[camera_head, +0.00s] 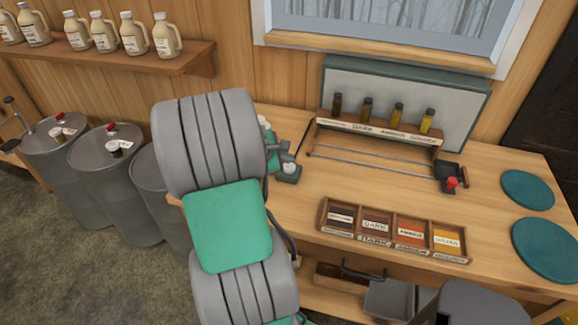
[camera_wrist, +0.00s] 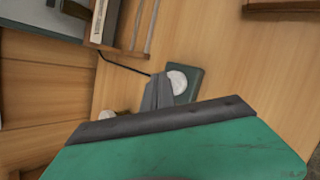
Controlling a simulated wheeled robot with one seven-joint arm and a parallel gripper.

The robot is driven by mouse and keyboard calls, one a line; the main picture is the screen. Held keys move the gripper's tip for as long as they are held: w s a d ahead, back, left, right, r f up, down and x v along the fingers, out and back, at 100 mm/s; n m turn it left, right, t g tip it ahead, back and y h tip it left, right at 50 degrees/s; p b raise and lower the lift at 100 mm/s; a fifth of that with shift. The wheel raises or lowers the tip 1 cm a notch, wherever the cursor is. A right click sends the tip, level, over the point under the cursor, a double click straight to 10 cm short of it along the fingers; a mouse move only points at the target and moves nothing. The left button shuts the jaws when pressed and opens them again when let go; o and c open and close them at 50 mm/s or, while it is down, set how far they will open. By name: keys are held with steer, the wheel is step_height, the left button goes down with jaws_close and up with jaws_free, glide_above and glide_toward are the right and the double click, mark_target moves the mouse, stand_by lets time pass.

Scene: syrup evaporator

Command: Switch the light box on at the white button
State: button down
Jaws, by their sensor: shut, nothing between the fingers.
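The light box (camera_head: 455,103) is a pale panel in a dark green frame, standing at the back of the wooden bench. Its face looks pale grey, and I cannot tell whether it is lit. The round white button (camera_wrist: 177,80) sits on a small grey-green switch box (camera_wrist: 194,87). The switch box also shows in the head view (camera_head: 289,176), just right of my arm. My gripper (camera_wrist: 160,88) is shut and empty. Its fingertips overlap the button's left edge in the wrist view. I cannot tell whether they touch it.
A dark cable (camera_wrist: 122,64) runs from the switch box. A wooden rack (camera_head: 375,133) with small bottles stands before the light box. A divided tray (camera_head: 322,216) of labelled compartments lies at the bench front. Two teal discs (camera_head: 527,189) lie at right. My arm hides the bench's left end.

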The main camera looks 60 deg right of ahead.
mark_target(287, 168)
steer(key=shift+f, duration=0.4)
steer(key=shift+f, duration=0.35)
stand_by(0.3)
steer(key=shift+r+p, duration=0.65)
steer(key=shift+r, duration=0.1)
steer(key=shift+r, duration=0.1)
step_height(287, 168, up, 6)
steer(key=p, duration=0.5)
